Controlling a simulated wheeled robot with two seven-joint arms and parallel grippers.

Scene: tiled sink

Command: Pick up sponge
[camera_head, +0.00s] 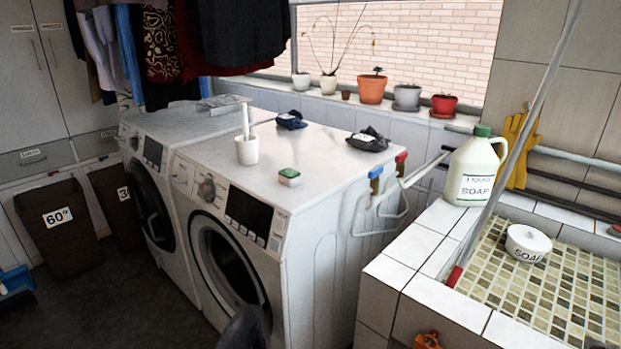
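A small sponge (289,176) with a green top and a pale lower part lies on the white top of the front washing machine (325,160), close to its front edge behind the control panel. Nothing touches the sponge. No gripper fingers can be made out. A dark rounded shape (246,329) rises at the bottom edge in front of the machine's door; I cannot tell whether it is part of my arm.
A white cup with a brush (247,150) stands left of the sponge. Dark cloths (369,139) lie farther back.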

